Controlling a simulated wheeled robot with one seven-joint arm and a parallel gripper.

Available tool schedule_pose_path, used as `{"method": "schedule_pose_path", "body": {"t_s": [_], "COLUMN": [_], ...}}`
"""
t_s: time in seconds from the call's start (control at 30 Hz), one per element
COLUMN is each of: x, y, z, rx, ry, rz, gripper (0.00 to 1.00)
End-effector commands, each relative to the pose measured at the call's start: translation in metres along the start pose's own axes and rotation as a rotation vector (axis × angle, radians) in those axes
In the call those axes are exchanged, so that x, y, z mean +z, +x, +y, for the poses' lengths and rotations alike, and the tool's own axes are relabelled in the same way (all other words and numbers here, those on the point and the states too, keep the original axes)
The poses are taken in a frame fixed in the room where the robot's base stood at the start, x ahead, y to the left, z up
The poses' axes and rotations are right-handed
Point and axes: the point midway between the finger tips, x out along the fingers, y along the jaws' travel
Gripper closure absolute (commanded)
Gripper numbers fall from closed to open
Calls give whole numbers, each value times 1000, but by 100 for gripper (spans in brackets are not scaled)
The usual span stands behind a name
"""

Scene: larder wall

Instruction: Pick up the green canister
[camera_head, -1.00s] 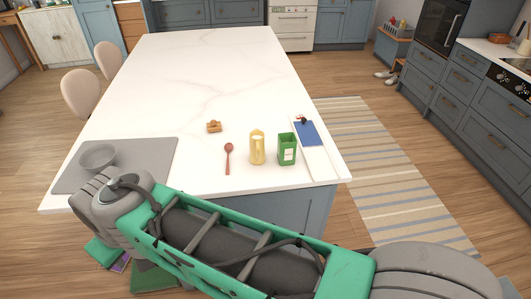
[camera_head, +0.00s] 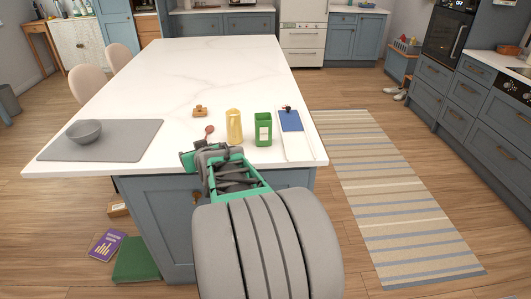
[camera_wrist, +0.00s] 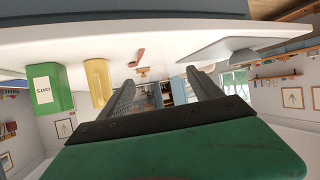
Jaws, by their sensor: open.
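The green canister (camera_head: 263,130) stands upright near the front edge of the white island, with a pale label on its front. In the wrist view the canister (camera_wrist: 46,90) is at the left, outside the fingers, and the picture is upside down. My gripper (camera_head: 198,157) is at the island's front edge, left of the canister and apart from it. In the wrist view the two fingers of my gripper (camera_wrist: 160,82) are spread, with nothing held between them.
A yellow jug (camera_head: 234,127) stands between my gripper and the canister. A red spoon (camera_head: 209,130) lies behind my gripper, partly hidden. A white board with a blue item (camera_head: 291,121) lies right of the canister. A grey bowl (camera_head: 84,131) sits on a grey mat (camera_head: 130,140) at left.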

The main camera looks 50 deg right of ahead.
Motion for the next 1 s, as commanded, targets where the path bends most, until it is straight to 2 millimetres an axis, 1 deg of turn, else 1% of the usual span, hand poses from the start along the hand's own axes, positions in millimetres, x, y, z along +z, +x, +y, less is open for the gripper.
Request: {"method": "schedule_pose_path", "body": {"t_s": [0.03,0.07,0.1,0.13,0.2,0.23,0.3,0.37,0.57,0.7,0.8,1.0], "x": [32,34,39,42,46,47,45,41,28,18,14,12], "y": [32,38,42,42,36,33,30,33,56,78,88,90], "z": [63,94,132,156,198,209,226,232,241,252,256,256], "rx": [96,144,205,246,319,341,371,377,375,376,375,376], "ry": [43,59,75,84,96,98,100,100,100,100,101,100], "rz": [99,166,241,291,376,402,437,447,446,444,444,445], "gripper": [21,20,20,20,20,20,20,20,20,20,20,20]}}
